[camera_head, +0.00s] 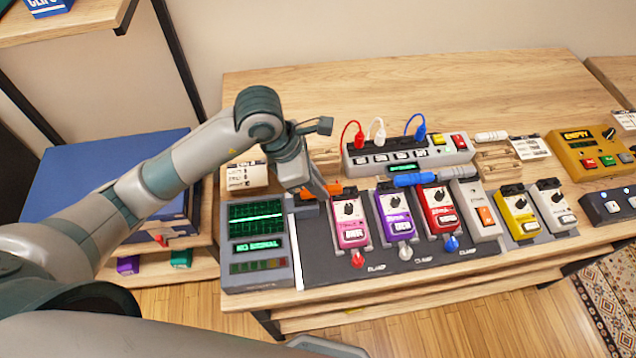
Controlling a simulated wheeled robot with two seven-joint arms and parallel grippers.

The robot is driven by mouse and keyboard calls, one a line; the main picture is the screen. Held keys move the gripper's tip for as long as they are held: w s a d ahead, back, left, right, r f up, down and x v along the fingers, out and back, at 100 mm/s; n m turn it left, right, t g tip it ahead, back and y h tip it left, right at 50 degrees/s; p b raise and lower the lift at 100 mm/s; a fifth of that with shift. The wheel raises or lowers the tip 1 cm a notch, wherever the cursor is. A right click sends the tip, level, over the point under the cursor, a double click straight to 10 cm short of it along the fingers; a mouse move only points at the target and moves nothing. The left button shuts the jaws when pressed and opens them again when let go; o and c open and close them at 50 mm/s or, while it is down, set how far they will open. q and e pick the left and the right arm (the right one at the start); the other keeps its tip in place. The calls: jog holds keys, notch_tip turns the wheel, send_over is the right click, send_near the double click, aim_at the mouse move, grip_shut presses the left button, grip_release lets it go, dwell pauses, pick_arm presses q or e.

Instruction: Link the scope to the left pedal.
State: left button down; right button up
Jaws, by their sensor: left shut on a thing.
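The scope (257,249) stands at the left of the table's front, with a green trace line and the words "NO SIGNAL" on its screens. The left pedal (350,223) is pink and stands just right of it on a dark board, with a red clamp at its front. My left gripper (320,193) is shut on an orange link piece (335,188), above the gap between the scope's back right corner and the pink pedal's back. The fingers hide part of the orange piece, and I cannot tell whether it touches the scope or the pedal. My right gripper is not in view.
A purple pedal (394,216) and a red pedal (439,208) stand to the right. Blue (413,179) and grey (459,172) link pieces lie behind them. A power strip (408,156) with red, white and blue leads stands farther back. The table's back is clear.

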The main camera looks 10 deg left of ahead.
pick_arm(q)
jog(key=c, duration=1.2)
grip_release()
jog(key=shift+r, duration=0.15)
jog(key=shift+r+p, duration=1.8)
jog(key=shift+r, duration=1.6)
